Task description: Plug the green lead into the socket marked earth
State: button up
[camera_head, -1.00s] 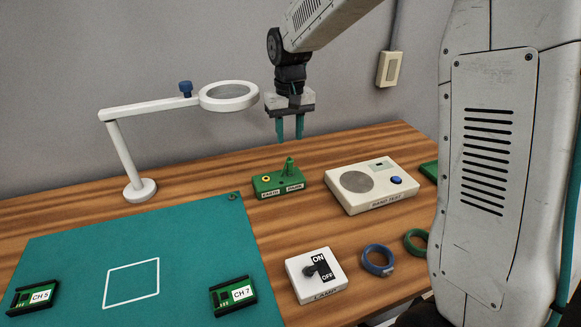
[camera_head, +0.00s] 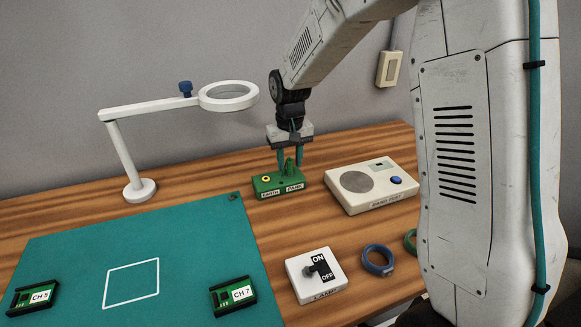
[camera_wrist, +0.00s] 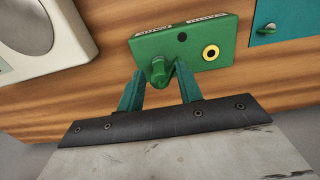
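A small green block (camera_head: 267,186) on the wooden bench has two labels, EARTH on its left and PARK on its right. The earth socket (camera_head: 266,179) is a yellow ring with a dark centre, empty; it also shows in the wrist view (camera_wrist: 211,53). The green plug (camera_wrist: 158,72) of the lead stands upright at the PARK end. My gripper (camera_head: 290,162) is down over it, with one finger on each side. In the wrist view my gripper (camera_wrist: 160,80) looks open, with small gaps beside the plug. The plug's lower end is hidden.
A lamp switch box (camera_head: 314,276), a blue ring (camera_head: 377,261) and a teal mat (camera_head: 190,235) lie in front.

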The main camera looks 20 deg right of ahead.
grip_shut()
jog(key=c, duration=0.6)
grip_release()
grip_shut()
jog(key=shift+r, duration=1.35)
jog(key=shift+r, duration=1.7)
